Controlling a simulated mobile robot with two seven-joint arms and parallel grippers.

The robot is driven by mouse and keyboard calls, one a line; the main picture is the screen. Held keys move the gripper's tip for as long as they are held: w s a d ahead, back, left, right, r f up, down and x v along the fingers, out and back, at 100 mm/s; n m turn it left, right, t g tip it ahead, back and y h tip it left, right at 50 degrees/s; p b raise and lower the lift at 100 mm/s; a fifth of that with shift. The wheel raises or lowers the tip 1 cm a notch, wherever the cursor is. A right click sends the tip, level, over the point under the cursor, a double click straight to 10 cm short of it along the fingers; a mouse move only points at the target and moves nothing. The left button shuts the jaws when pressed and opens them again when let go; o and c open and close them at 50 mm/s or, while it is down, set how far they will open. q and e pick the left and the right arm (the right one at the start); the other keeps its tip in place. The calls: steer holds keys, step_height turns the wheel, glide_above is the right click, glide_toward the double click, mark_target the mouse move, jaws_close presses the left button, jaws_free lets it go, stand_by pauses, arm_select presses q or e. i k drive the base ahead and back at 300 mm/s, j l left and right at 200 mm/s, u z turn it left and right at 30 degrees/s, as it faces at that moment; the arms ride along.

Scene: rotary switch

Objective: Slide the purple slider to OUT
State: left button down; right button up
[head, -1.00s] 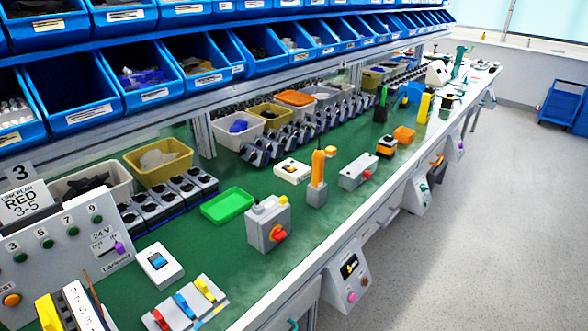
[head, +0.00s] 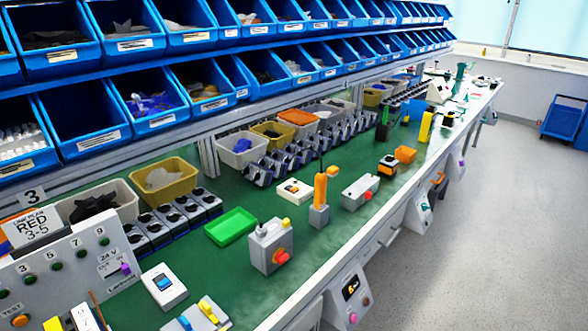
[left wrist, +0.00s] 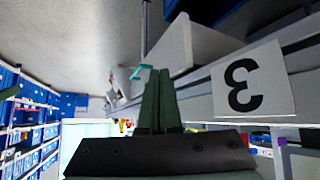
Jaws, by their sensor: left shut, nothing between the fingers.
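The purple slider (head: 125,269) sits at the right end of a short slot on the grey control panel (head: 60,283) at the lower left of the head view. It is near the "24 V" marking; the small lettering beside the slot is too small to read. My left gripper (left wrist: 158,75) shows only in the left wrist view, where its dark green fingers are together and empty. It is apart from the panel, and its place relative to the slider cannot be told. My right gripper is in neither view.
A white switch box (head: 164,286), a green tray (head: 230,227) and a grey box with a red knob (head: 270,246) stand on the green bench right of the panel. Blue bins (head: 75,110) overhang the back. A placard marked 3 (left wrist: 252,85) shows in the left wrist view.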

mark_target(125, 268)
steer(key=u, duration=1.55)
